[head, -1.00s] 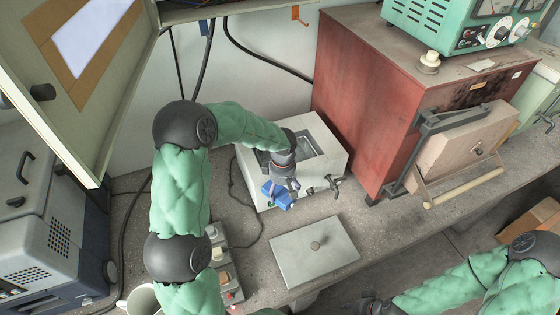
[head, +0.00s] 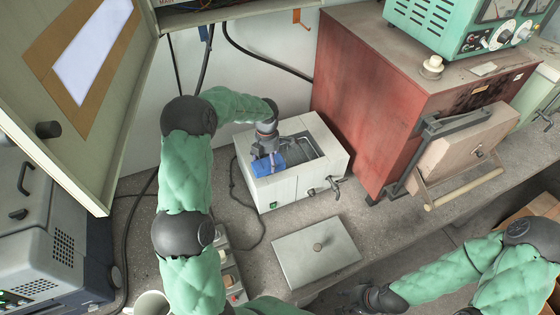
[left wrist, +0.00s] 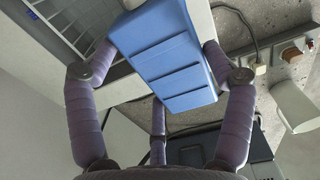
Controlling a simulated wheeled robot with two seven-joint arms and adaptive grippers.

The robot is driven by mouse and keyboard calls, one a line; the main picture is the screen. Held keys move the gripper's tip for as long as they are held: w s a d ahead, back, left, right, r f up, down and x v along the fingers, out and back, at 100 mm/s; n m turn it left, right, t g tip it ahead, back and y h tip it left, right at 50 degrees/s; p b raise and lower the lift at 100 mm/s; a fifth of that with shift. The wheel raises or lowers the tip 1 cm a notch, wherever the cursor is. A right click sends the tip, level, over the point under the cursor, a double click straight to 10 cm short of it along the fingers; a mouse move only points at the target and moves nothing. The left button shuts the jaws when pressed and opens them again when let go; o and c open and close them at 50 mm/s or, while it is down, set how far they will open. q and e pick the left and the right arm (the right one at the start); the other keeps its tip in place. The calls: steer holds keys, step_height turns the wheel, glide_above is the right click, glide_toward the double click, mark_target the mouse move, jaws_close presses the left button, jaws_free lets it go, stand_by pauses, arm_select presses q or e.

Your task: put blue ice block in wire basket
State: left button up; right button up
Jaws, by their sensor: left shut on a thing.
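The blue ice block (head: 265,163) is held in my left gripper (head: 267,146) above the near left part of the white bath's opening. In the left wrist view the ribbed blue block (left wrist: 167,55) sits between the purple fingers of my left gripper, which press on its sides. The wire basket (left wrist: 75,27) shows as a grid inside the bath, to the left of the block; in the head view the block and gripper cover part of the opening. My right gripper (head: 366,298) is low at the bottom, away from the bath; its fingers are too small to judge.
The white bath (head: 294,192) has a tap on its front. A flat metal lid (head: 316,250) with a knob lies on the bench in front. A red furnace (head: 375,95) stands close on the right. An open cabinet door (head: 75,95) is at the left.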

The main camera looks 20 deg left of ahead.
arm_select(q)
steer(key=w+f, duration=0.2)
steer(key=w, duration=0.3)
steer(key=shift+w+f+b, duration=0.35)
steer(key=shift+f, duration=0.05)
steer(key=w+f, duration=0.2)
steer(key=w+f+b, duration=0.1)
steer(key=w+f, duration=0.1)
steer(key=f, duration=0.1)
steer(key=shift+w, duration=0.1)
steer(key=shift+c, duration=0.6)
steer(key=shift+w+f, duration=0.15)
steer(key=shift+f, duration=1.55)
steer(key=shift+f, duration=0.1)
steer(key=o, duration=1.3)
steer(key=shift+o, duration=0.2)
step_height(320, 180, up, 12)
steer(key=p, duration=0.1)
